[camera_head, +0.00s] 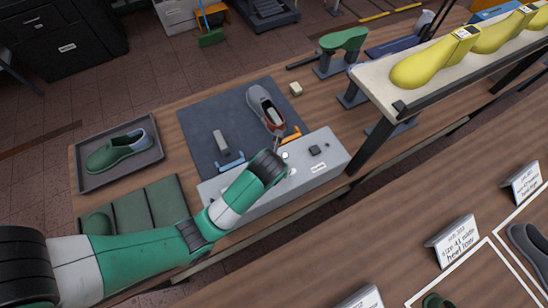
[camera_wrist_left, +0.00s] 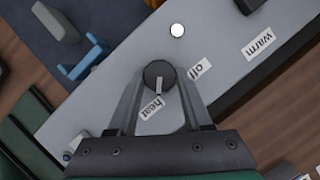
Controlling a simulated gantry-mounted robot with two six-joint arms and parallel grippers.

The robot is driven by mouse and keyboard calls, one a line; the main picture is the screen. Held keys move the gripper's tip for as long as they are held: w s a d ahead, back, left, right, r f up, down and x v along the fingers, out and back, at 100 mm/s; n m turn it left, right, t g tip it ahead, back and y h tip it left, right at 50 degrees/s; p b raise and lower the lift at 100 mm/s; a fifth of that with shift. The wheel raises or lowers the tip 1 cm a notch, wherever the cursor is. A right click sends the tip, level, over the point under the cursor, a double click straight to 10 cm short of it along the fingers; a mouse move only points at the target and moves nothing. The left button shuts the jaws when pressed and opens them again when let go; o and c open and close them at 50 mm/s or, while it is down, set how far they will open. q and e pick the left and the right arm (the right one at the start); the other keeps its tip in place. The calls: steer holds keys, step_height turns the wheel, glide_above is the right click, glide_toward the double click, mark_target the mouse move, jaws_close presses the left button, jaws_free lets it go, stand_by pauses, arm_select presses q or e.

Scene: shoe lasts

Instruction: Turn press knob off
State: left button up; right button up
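The press knob (camera_wrist_left: 158,72) is a dark round dial with a pale pointer on the grey control box (camera_head: 328,166). In the left wrist view the pointer aims down the picture, toward the heat label (camera_wrist_left: 151,107). The off label (camera_wrist_left: 201,68) is right of the knob and the warm label (camera_wrist_left: 260,42) is farther right. My left gripper (camera_wrist_left: 160,76) has a finger on each side of the knob, and both tips appear to touch it. In the head view my left gripper (camera_head: 284,166) covers the knob. My right gripper is not in view.
A grey shoe (camera_head: 265,108) stands on the dark mat (camera_head: 195,125) behind the box. A green shoe (camera_head: 115,151) lies in a tray (camera_head: 80,180) at left. A rack with yellow shoe lasts (camera_head: 430,62) stands at right. A white button (camera_wrist_left: 177,30) is near the knob.

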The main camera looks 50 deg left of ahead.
arm_select(q)
jaws_close()
steer(key=shift+r, duration=0.1)
